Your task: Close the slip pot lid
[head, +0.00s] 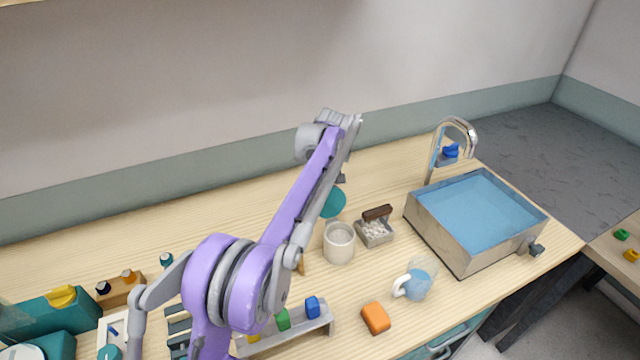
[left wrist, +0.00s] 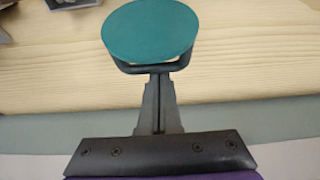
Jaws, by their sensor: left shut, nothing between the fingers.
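The slip pot (head: 338,245) is an off-white round pot standing on the wooden counter, and its mouth is uncovered in the head view. A round teal lid (head: 333,203) stands raised behind the pot's rim, partly hidden by my purple left arm. The lid fills the top middle of the left wrist view (left wrist: 150,31). My left gripper (left wrist: 158,78) is shut with nothing between its fingers. Its tips are at the lid's lower edge in that view, beside a dark curved bracket; I cannot tell whether they touch. My right gripper is not in view.
A small tray of white pieces (head: 375,233) with a brown brush (head: 377,213) stands right of the pot. A glass mug (head: 418,284), an orange block (head: 376,318) and a rack of coloured blocks (head: 290,328) are nearer. A water-filled sink (head: 440,240) is at right.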

